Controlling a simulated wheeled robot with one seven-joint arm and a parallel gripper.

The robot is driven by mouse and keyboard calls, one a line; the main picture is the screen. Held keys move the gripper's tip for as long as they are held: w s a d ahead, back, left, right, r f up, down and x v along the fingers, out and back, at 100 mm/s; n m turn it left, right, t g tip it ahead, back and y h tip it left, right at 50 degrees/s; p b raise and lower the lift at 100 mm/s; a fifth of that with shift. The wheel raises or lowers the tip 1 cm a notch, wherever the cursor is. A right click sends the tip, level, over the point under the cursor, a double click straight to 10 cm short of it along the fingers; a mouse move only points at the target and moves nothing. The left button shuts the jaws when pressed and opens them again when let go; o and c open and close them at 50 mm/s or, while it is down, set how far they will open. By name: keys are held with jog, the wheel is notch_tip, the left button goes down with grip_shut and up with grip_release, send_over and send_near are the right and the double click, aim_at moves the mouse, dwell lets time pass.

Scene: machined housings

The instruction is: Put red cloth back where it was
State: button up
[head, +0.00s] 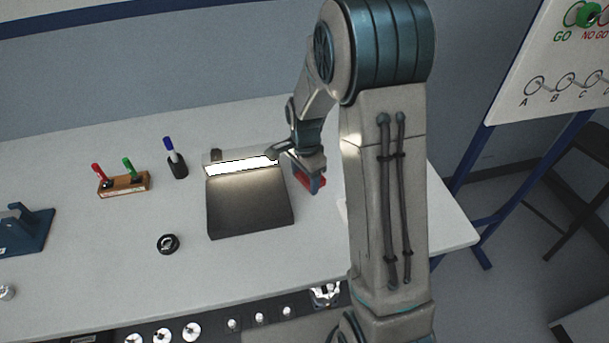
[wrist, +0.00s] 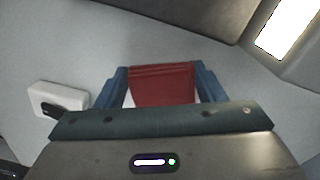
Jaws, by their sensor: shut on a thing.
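The red cloth (wrist: 163,85) is between the two blue fingers of my gripper (wrist: 162,90) in the wrist view. My gripper is shut on it. In the head view my gripper (head: 311,178) is just right of the dark lit stand, and a red part of the cloth (head: 317,184) shows at its fingers. My arm hides part of the table to the right. I cannot tell whether the cloth touches the table.
A dark stand (head: 250,208) with a bright lamp bar is left of my gripper. A black ring (head: 168,243), a wooden marker holder (head: 124,185) and a black cup with a blue marker (head: 177,165) stand further left. A white block with a black part (wrist: 60,100) shows in the wrist view.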

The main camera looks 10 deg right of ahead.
aim_at(305, 179)
jog(key=shift+f, duration=0.25)
jog(key=o, duration=1)
jog(key=shift+r, duration=0.1)
jog(key=shift+r, duration=0.1)
notch_tip(305, 179, up, 11)
jog(key=s+r+n+t, duration=0.1)
jog(key=s+r+n, duration=0.1)
jog(key=s+n, duration=0.2)
jog(key=s+r+n+t, duration=0.1)
jog(key=s+r+n, duration=0.1)
jog(key=s+n, duration=0.3)
jog(key=s+d+r+n+t, duration=0.1)
jog(key=s+n, duration=0.3)
jog(key=s, duration=0.7)
jog(key=shift+s+r+n, duration=0.15)
jog(key=shift+r+n, duration=0.15)
jog(key=shift+r, duration=0.15)
